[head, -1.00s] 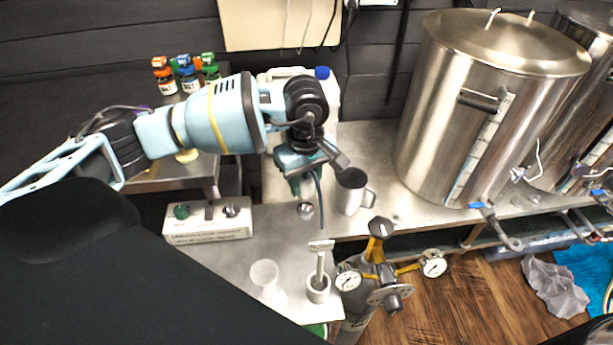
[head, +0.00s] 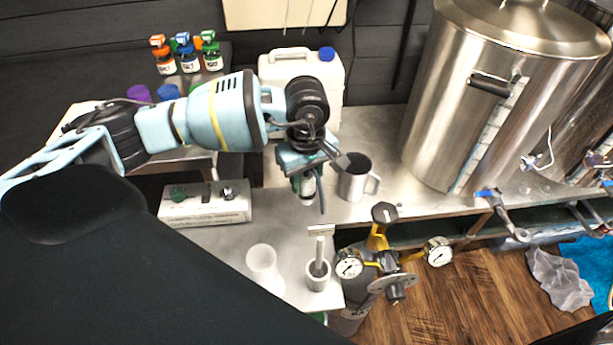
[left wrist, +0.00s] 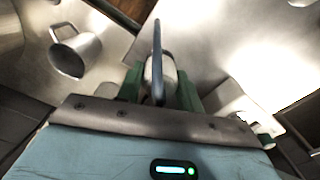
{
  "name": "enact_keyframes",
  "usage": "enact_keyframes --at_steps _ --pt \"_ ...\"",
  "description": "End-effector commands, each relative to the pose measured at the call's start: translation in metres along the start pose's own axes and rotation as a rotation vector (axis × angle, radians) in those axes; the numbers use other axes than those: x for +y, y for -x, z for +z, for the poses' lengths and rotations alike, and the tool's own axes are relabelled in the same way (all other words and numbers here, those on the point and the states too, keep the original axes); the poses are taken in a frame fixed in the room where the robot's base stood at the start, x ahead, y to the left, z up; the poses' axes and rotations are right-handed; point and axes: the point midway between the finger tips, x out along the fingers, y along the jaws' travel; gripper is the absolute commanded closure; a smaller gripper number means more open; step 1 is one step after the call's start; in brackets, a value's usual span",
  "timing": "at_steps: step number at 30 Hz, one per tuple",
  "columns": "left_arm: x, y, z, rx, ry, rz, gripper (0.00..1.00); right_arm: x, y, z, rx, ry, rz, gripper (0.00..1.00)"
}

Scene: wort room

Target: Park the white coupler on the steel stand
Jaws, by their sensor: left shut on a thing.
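My left gripper (head: 306,184) hangs fingers-down above the steel bench in the head view. It is shut on the white coupler (left wrist: 169,72), whose pale body shows between the green fingers in the left wrist view. A long dark lever (left wrist: 158,45) stands out from it. In the head view the coupler is mostly hidden by the gripper; its pale lower end (head: 307,200) shows. What looks like the steel stand (head: 319,250), a post with a short crossbar and a round grey base, stands upright just in front of the gripper, apart from the coupler. My right gripper is not in view.
A steel mug (head: 354,184) stands close to the right of the gripper. A frosted cup (head: 262,263) is left of the stand. A gas regulator with gauges (head: 388,262) is to its right. A control box (head: 205,205), white jug (head: 328,75) and large kettle (head: 470,110) stand around.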

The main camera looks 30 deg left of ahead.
Motion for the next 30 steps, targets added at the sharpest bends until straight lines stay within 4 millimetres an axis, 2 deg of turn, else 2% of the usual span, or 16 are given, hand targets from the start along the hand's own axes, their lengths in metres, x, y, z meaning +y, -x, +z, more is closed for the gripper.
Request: enact_keyframes --at_steps 30 --pt "0.0002 -0.0025 0.0004 0.0 0.0 0.0 0.87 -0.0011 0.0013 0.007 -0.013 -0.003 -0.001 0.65"
